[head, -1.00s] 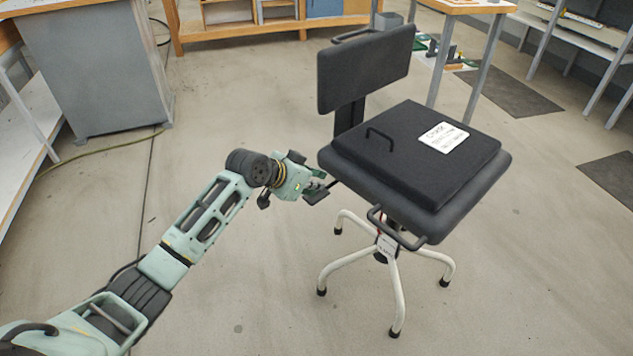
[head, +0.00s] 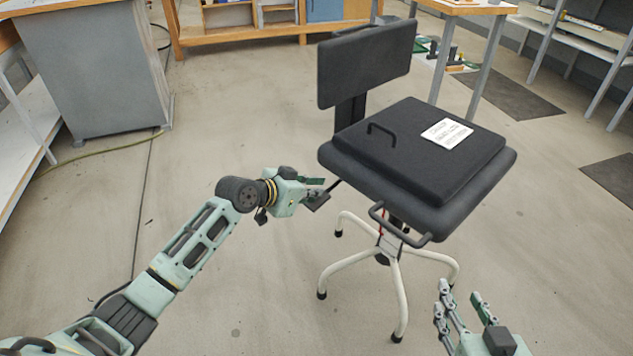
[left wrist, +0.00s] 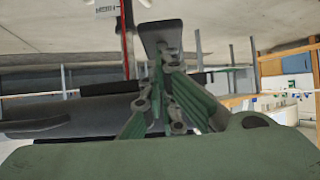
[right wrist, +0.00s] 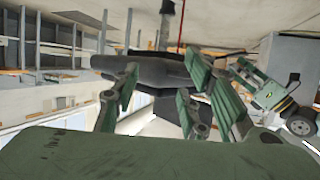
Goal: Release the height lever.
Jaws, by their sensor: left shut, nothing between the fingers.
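The chair (head: 435,185) has a black padded seat, a backrest and a white legged base. Its height lever (head: 318,203) is a dark flat paddle on a thin rod sticking out from under the seat's left side. The paddle also shows in the left wrist view (left wrist: 160,34), just beyond my finger tips. My left gripper (head: 321,185) is shut and empty, right at the paddle. I cannot tell whether it touches. My right gripper (head: 459,290) is open and empty, low in front of the chair; its spread fingers show in the right wrist view (right wrist: 158,75).
A black loop handle (head: 400,225) sticks out from the seat's front edge. A grey cabinet (head: 100,70) stands at the left and a wooden bench (head: 240,35) at the back. The floor between the cabinet and the chair is clear except for a cable.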

